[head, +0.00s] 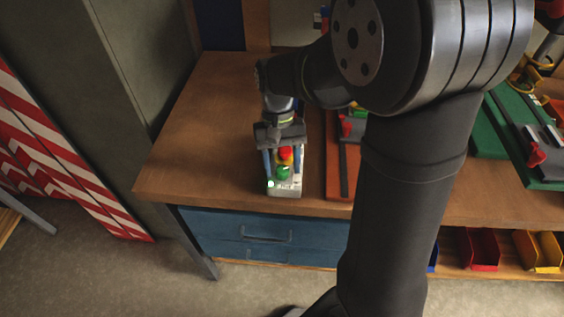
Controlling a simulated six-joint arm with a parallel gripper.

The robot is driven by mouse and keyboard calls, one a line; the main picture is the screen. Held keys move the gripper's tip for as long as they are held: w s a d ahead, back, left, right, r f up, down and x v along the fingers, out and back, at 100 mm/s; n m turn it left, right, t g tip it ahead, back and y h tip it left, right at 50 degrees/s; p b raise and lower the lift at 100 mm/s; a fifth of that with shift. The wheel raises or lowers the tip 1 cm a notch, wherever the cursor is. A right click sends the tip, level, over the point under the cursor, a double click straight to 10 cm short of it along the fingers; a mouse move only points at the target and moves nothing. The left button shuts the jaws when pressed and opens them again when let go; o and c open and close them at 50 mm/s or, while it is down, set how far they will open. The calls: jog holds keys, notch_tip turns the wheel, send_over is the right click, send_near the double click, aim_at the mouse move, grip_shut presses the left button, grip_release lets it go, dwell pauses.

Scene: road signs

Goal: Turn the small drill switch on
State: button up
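A small pale switch box (287,190) sits near the front edge of the wooden bench. It carries a red button (285,153), a yellow part (285,160) and a green button (283,173). A small lamp (270,184) at its front left corner looks bright green-white. Its front label is too small to read. My gripper (284,166) points down over the box, with its fingers spread apart to either side of the buttons. The back of the box is hidden under my gripper. I cannot tell whether the fingertips touch the box.
A reddish-brown board (341,180) with a red clamp lies just right of the box. A green board (522,140) lies farther right. Blue drawers (265,233) and coloured bins (482,250) are below. The bench top (205,125) left of the box is clear, beside a grey cabinet.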

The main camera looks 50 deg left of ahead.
jog(key=v, duration=1.7)
jog(key=shift+r, duration=0.15)
jog(key=shift+a, duration=0.1)
jog(key=x, duration=1.7)
jog(key=shift+f, duration=0.2)
